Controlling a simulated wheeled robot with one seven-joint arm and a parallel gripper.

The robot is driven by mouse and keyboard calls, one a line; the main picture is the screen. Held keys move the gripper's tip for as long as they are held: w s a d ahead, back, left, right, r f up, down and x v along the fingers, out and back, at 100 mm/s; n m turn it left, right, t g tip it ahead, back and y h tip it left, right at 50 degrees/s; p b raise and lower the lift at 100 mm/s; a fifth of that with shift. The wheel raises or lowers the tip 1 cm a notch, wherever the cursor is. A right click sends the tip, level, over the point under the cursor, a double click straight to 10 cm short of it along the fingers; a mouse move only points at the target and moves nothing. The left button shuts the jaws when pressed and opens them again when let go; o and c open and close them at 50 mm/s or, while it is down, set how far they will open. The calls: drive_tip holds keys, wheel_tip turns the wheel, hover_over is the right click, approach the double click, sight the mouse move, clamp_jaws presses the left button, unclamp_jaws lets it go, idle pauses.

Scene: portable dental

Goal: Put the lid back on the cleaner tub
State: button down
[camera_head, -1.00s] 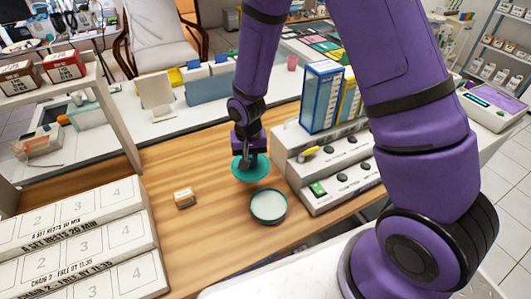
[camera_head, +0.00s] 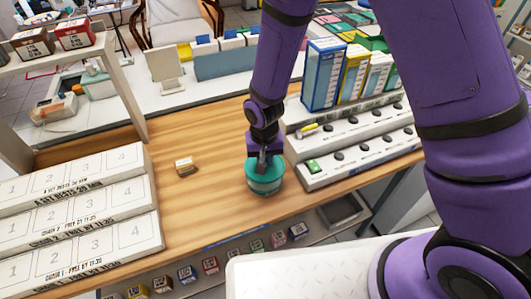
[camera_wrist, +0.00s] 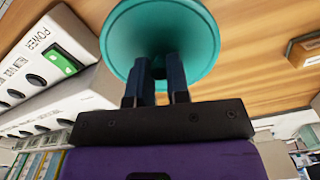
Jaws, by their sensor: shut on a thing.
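The teal lid (camera_head: 253,174) is held level by my gripper (camera_head: 263,162), which points down from above. The cleaner tub (camera_head: 266,190) stands upright on the wooden counter, directly below the lid in the head view. The lid covers the tub's opening in this view; I cannot tell whether it is seated on the rim or slightly above it. In the wrist view, my gripper's two dark fingers (camera_wrist: 160,75) are shut at the middle of the round lid (camera_wrist: 200,40), which hides the tub.
A white control unit (camera_head: 345,160) with knobs and a green power switch stands close right of the tub. A small box (camera_head: 184,166) lies to the left on the wooden counter (camera_head: 200,210). Numbered white racks (camera_head: 90,215) stand at the far left. The counter's front edge is near.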

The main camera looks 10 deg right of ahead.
drive_tip(key=shift+f, duration=1.95)
drive_tip(key=shift+f, duration=0.2)
idle(0.7)
drive_tip(key=c, duration=0.5)
unclamp_jaws()
drive_tip(key=shift+r, duration=0.1)
drive_tip(key=shift+r, duration=3.4)
clamp_jaws()
